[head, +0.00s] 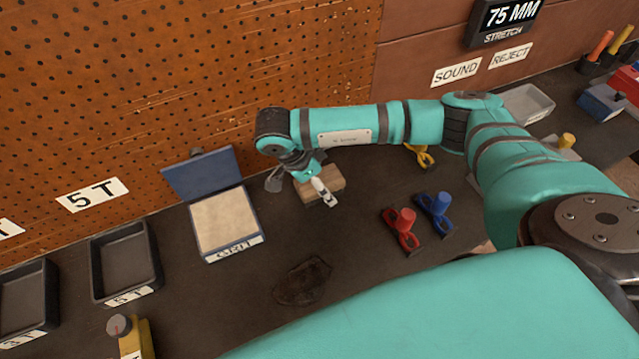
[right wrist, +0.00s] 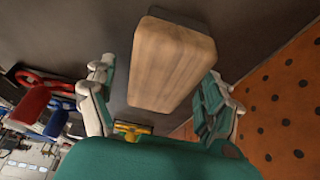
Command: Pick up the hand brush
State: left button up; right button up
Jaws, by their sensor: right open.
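A light wooden block (head: 334,184) lies on the dark bench near the pegboard wall. It looks like the back of the hand brush; I see no bristles. My right gripper (head: 300,186) hangs over it from above and hides part of it. In the right wrist view the wooden block (right wrist: 172,58) lies ahead, and the fingers of the right gripper (right wrist: 157,92) stand apart on either side of its near end. The right gripper is open and empty. I cannot tell how much height separates the fingers from the block. My left gripper is not in view.
A blue open box labelled GRIT (head: 228,222) stands left of the gripper. A red clamp (head: 404,230) and a blue clamp (head: 436,212) lie to the right. A dark crumpled rag (head: 303,281) lies in front. Black trays (head: 124,262) stand far left. The pegboard (head: 200,80) rises close behind.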

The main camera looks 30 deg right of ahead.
aim_at(324, 177)
jog(key=shift+f+b, duration=0.2)
jog(key=shift+b, duration=0.1)
dwell(0.4)
jog(key=c, duration=1.4)
jog(key=shift+o, duration=0.2)
jog(key=shift+r, duration=0.1)
jog(key=shift+r+p, duration=0.35)
jog(key=shift+p, duration=0.3)
notch_tip(324, 177, up, 3)
jog(key=shift+w+b, duration=0.1)
jog(key=shift+b, duration=0.7)
jog(key=s+a, duration=0.1)
jog(key=s, duration=0.4)
jog(key=s+a+r, duration=0.1)
jog(key=s+a, duration=0.1)
jog(key=s, duration=0.3)
jog(key=s+a+b, duration=0.1)
jog(key=s+a, duration=0.1)
jog(key=s, duration=0.3)
jog(key=shift+s+a+r, duration=0.15)
jog(key=shift+r, duration=0.15)
